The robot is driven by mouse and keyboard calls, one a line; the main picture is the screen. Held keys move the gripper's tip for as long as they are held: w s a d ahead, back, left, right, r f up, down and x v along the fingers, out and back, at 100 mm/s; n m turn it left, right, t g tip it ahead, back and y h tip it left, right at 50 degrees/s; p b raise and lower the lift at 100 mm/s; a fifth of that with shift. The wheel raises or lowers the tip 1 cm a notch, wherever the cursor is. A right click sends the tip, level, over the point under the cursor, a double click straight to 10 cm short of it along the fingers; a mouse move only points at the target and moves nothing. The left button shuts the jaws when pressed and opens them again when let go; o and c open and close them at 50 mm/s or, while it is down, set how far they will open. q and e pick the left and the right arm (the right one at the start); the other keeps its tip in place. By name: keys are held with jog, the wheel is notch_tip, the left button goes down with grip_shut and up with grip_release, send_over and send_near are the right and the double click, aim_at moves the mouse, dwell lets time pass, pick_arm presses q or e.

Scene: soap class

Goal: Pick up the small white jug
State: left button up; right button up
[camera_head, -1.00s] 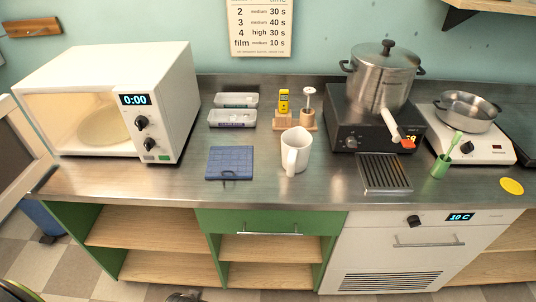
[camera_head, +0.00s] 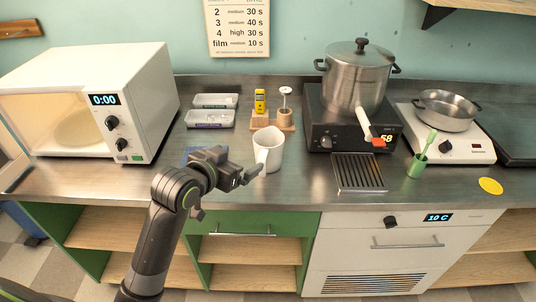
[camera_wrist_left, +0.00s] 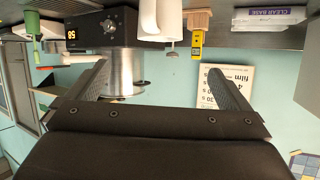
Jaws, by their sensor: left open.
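The small white jug (camera_head: 269,152) stands upright on the steel worktop, with its handle on its left-front side. My left gripper (camera_head: 250,177) is just in front and to the left of the jug, and overlaps its lower left edge in the head view. Whether they touch cannot be told there. In the left wrist view, which is upside down, the gripper's fingers (camera_wrist_left: 160,82) are spread with nothing between them. Part of the white jug (camera_wrist_left: 160,18) shows beyond them at the top edge. My right gripper is not in view.
A blue mat (camera_head: 197,154) is partly hidden behind my left gripper. A wooden holder (camera_head: 286,123) with a yellow thermometer (camera_head: 260,101) stands behind the jug. A black grate (camera_head: 358,172) lies to the right, before the hotplate and its steel pot (camera_head: 357,82).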

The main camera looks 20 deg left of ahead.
pick_arm(q)
jog(key=p, duration=0.1)
send_near(265, 141)
jog(key=w+d, duration=0.3)
jog(key=shift+w+d+r, duration=0.25)
jog(key=shift+d+r, duration=0.05)
dwell(0.4)
jog(key=c, duration=1.1)
jog(key=shift+c, duration=0.2)
